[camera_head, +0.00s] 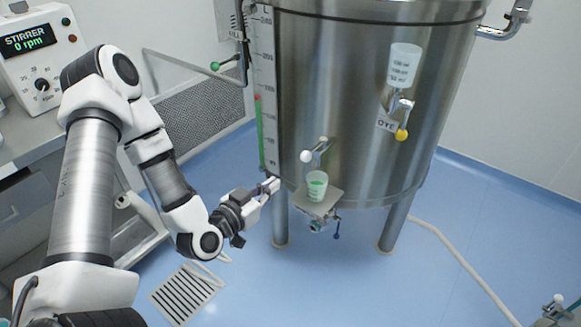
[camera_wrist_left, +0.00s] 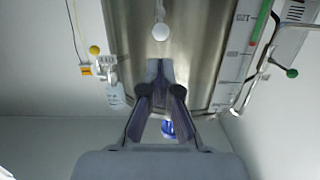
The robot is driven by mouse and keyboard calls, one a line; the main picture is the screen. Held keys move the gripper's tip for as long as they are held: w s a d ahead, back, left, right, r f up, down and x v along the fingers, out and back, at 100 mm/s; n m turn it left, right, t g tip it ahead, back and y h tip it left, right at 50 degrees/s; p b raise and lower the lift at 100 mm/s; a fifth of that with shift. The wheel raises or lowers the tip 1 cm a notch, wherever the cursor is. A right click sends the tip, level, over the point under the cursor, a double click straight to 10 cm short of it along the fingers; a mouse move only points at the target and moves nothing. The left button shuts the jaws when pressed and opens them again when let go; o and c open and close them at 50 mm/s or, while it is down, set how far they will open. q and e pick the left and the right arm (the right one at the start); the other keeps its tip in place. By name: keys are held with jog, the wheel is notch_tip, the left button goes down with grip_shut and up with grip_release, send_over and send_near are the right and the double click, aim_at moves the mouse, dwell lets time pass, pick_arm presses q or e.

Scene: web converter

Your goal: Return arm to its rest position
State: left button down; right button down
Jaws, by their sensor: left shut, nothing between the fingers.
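My left gripper (camera_head: 270,186) is shut and empty, in front of the lower left side of the steel tank (camera_head: 340,100). In the left wrist view its fingers (camera_wrist_left: 161,75) come together with the tank (camera_wrist_left: 200,40) behind them. My left arm comes in from the left and reaches to the right. A small cup with green liquid (camera_head: 317,186) stands on a little platform (camera_head: 322,205) to the right of the gripper, apart from it. My right gripper is not in view.
A white-knobbed valve (camera_head: 306,156) sticks out above the cup. A yellow-knobbed dye valve (camera_head: 401,134) is at upper right. The stirrer control box (camera_head: 38,55) stands at upper left. A floor grate (camera_head: 187,294) lies below the arm.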

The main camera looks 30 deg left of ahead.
pick_arm(q)
jog(key=s+d+f+m+g+h, duration=0.1)
jog(key=s+d+f+g, duration=0.25)
jog(key=f, duration=0.25)
jog(key=s+d+f+m+g+p, duration=0.1)
jog(key=s+d+f+m+g, duration=0.1)
jog(key=d+f, duration=0.25)
jog(key=s+d+f+m+g+h, duration=0.1)
jog(key=s+d+f+g, duration=0.2)
jog(key=f, duration=0.3)
jog(key=s+a+f+n+g+y, duration=0.1)
jog(key=s+f+n+g, duration=0.1)
jog(key=s, duration=0.5)
jog(key=s+a+f+n+g+y, duration=0.1)
jog(key=s+f+n+g, duration=0.2)
jog(key=s+f+g, duration=0.2)
jog(key=s+g, duration=0.1)
jog(key=s, duration=0.1)
jog(key=shift+s+f+y, duration=0.25)
jog(key=shift+s+y, duration=0.1)
jog(key=shift+y, duration=0.05)
